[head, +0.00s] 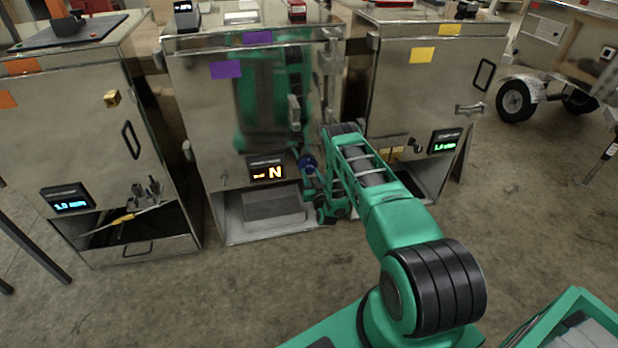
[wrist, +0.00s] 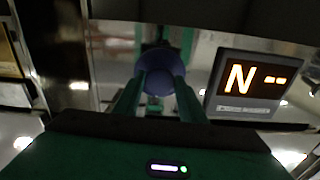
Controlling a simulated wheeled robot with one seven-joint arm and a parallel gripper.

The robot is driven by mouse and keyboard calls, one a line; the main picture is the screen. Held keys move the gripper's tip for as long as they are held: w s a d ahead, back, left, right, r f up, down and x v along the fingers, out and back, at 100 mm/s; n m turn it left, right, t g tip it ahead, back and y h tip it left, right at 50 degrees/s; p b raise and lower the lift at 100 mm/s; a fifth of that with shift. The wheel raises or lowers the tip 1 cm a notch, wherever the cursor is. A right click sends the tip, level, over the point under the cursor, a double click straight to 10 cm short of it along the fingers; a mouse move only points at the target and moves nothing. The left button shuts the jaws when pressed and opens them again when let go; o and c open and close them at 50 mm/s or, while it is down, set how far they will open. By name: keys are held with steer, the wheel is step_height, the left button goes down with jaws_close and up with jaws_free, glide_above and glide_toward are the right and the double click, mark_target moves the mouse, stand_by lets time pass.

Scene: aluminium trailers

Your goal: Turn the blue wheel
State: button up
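The blue wheel (head: 307,163) is on the front of the middle metal cabinet, at the right of the display that reads N. In the wrist view the blue wheel (wrist: 160,80) is straight ahead, with a rounded hub in its middle. My gripper (wrist: 161,88) has its two green fingers apart, one on each side of the hub, with the tips at the wheel. I cannot tell whether they press on it. In the head view my arm hides most of my gripper, just right of the wheel.
The orange N display (head: 267,171) is close beside the wheel. A grey block (head: 273,208) lies in the open bay below. Cabinets stand at left (head: 75,125) and right (head: 425,80), with latches sticking out. The floor in front is mostly clear.

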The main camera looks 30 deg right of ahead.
steer(key=shift+m, duration=0.7)
steer(key=o, duration=1.1)
steer(key=shift+c, duration=0.2)
steer(key=shift+s+a, duration=0.25)
steer(key=shift+s, duration=0.3)
steer(key=v, duration=0.9)
steer(key=shift+s, duration=0.3)
